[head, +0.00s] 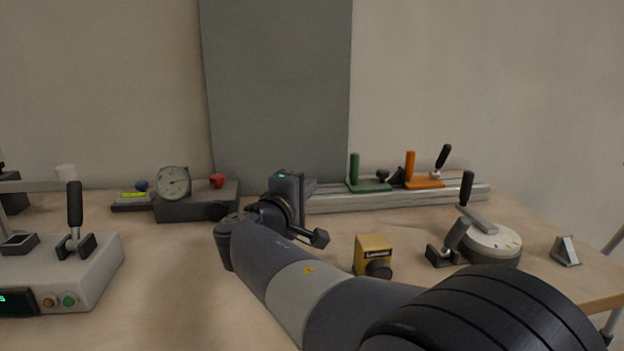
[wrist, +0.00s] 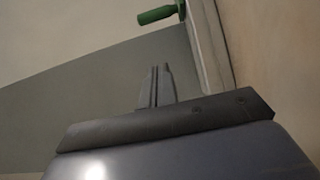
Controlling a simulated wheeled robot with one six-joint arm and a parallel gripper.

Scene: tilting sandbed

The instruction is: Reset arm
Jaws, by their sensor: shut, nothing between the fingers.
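My gripper shows in the wrist view (wrist: 160,72) with its two narrow fingers together and nothing between them. In the head view my arm reaches from the lower right to the middle of the table, and the wrist hides most of the gripper, which points away toward the rail (head: 400,200). In the wrist view a green handle (wrist: 157,15) and part of the pale rail (wrist: 205,45) lie beyond the fingertips, apart from them.
A wooden table (head: 170,270) carries a grey control box (head: 95,275) at left, a dial gauge (head: 173,183), a yellow block (head: 374,250), a round white base with a lever (head: 490,243) and a small metal wedge (head: 565,250). A grey panel (head: 280,90) stands behind. Table between control box and arm is clear.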

